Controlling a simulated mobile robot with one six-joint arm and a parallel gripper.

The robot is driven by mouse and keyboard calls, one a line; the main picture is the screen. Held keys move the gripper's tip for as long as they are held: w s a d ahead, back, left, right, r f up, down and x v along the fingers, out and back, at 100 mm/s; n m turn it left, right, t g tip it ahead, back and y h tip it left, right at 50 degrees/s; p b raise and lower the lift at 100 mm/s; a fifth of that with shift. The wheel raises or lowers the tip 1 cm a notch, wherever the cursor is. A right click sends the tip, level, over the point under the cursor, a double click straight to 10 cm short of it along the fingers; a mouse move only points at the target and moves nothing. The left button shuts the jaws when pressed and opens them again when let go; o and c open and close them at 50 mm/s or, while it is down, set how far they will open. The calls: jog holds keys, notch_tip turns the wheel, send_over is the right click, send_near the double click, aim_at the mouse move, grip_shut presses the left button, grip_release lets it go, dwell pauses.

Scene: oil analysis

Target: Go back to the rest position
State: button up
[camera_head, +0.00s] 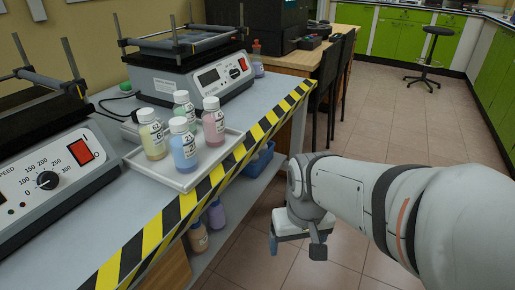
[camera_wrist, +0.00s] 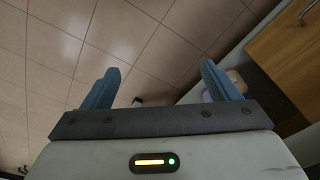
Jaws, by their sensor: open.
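My gripper (camera_head: 294,246) hangs low over the floor, to the right of the bench's striped edge, in the head view. In the wrist view its two blue fingers stand wide apart, and my gripper (camera_wrist: 160,85) is open with nothing between them. Tiled floor (camera_wrist: 150,50) lies beyond the fingers. The gripper is apart from the bench and the bottles.
A tray (camera_head: 190,180) with several capped bottles stands on the bench (camera_head: 100,235), between two shaker machines (camera_head: 45,165). Bottles (camera_head: 198,237) and a blue bin (camera_head: 257,160) sit below. Dark chairs (camera_head: 327,85) stand behind.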

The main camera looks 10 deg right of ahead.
notch_tip(320, 180, up, 39)
jog(key=t+p, duration=0.1)
jog(key=p, duration=3.4)
jog(key=shift+s+d+f, duration=0.15)
